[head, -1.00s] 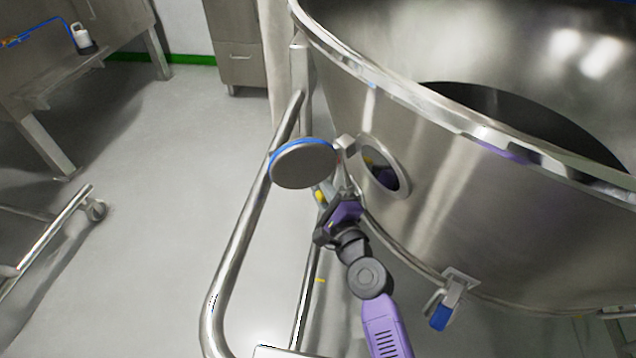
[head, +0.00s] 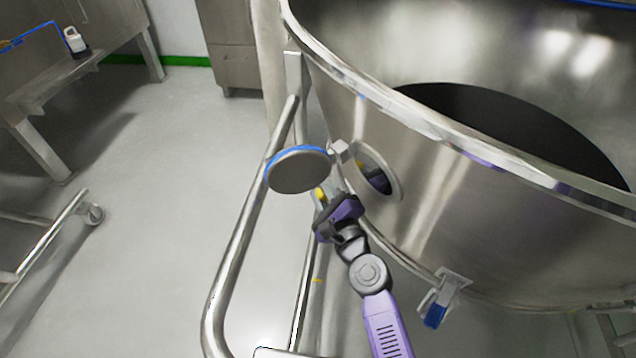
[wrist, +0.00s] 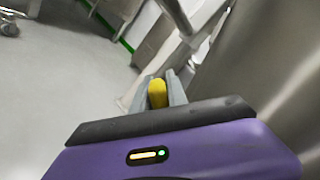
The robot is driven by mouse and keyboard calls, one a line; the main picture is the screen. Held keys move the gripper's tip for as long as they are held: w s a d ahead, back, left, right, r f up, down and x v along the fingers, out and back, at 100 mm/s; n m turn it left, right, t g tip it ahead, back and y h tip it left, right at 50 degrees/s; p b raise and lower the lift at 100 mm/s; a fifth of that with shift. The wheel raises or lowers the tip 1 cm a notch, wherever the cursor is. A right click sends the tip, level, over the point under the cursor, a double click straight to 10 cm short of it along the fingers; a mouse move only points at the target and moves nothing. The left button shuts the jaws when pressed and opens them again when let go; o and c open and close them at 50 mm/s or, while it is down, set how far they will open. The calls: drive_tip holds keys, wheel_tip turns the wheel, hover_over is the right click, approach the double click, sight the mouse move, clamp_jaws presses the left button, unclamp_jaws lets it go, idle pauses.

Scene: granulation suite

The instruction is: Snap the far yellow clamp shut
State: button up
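The yellow clamp handle (head: 320,193) shows as a small yellow piece beside the steel vessel (head: 430,190), just below the round port cover. My gripper (head: 323,199) is at this handle, low against the vessel's left side. In the wrist view the yellow handle (wrist: 157,93) sits between my two grey fingers (wrist: 158,88), which lie close against both its sides. The fingers look shut on it. The rest of the clamp is hidden behind my gripper and the cover.
A round disc cover with a blue rim (head: 299,170) hangs open above my gripper, near a round port (head: 377,171). A blue-handled clamp (head: 436,312) hangs lower right on the vessel. A steel tube rail (head: 240,240) runs to the left.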

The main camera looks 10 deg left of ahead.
sight(327, 200)
drive_tip(key=o, duration=0.3)
drive_tip(key=p+v, duration=0.1)
drive_tip(key=v, duration=0.6)
drive_tip(key=shift+s+d, duration=0.2)
drive_tip(key=shift+s, duration=0.15)
